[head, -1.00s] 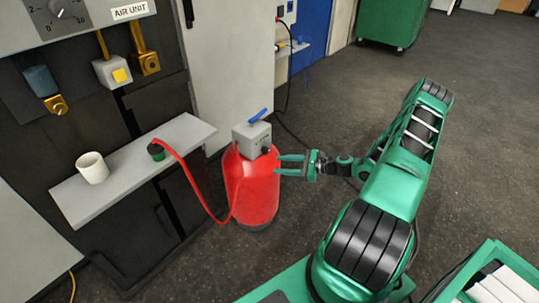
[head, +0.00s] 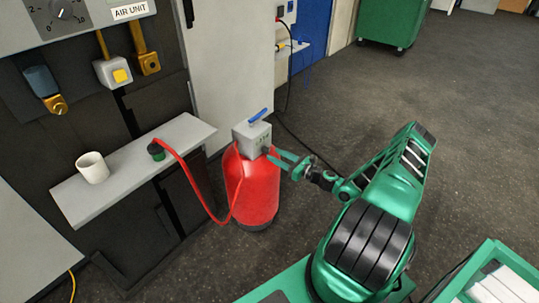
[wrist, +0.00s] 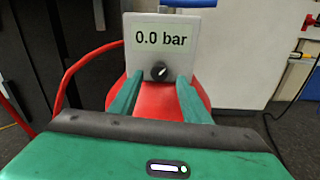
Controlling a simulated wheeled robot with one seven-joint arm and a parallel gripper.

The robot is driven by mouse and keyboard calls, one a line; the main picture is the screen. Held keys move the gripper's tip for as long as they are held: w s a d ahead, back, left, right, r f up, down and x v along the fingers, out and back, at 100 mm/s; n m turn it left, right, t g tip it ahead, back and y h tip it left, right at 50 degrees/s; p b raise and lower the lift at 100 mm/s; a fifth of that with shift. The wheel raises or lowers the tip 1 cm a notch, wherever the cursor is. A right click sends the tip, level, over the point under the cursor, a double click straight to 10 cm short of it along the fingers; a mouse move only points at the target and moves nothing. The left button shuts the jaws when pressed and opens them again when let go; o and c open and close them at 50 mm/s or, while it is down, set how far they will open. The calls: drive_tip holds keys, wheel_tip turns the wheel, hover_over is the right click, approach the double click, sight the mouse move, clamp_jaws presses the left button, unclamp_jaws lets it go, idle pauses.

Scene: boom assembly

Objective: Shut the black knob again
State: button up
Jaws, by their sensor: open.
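The black knob (wrist: 159,71) sits on the front of a grey box (wrist: 182,52) on top of a red tank (head: 255,188). The box's display reads "0.0 bar" in the wrist view. The knob carries a light pointer mark tilted up to the right. My gripper (wrist: 157,82) is open, its two green fingers pointing at the box, one on each side of the knob's line. In the head view my gripper (head: 275,158) is close to the box's right side, and the knob is largely hidden there. I cannot tell whether the fingers touch anything.
A blue handle (head: 258,116) tops the grey box. A red hose (head: 190,178) runs from a green-black fitting (head: 156,150) on a grey shelf (head: 125,170) to the tank. A white cup (head: 92,167) stands on the shelf.

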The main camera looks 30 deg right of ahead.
sight(268, 152)
drive_tip(key=shift+x, duration=1.85)
drive_tip(key=shift+c, duration=0.6)
drive_tip(key=c, duration=0.9)
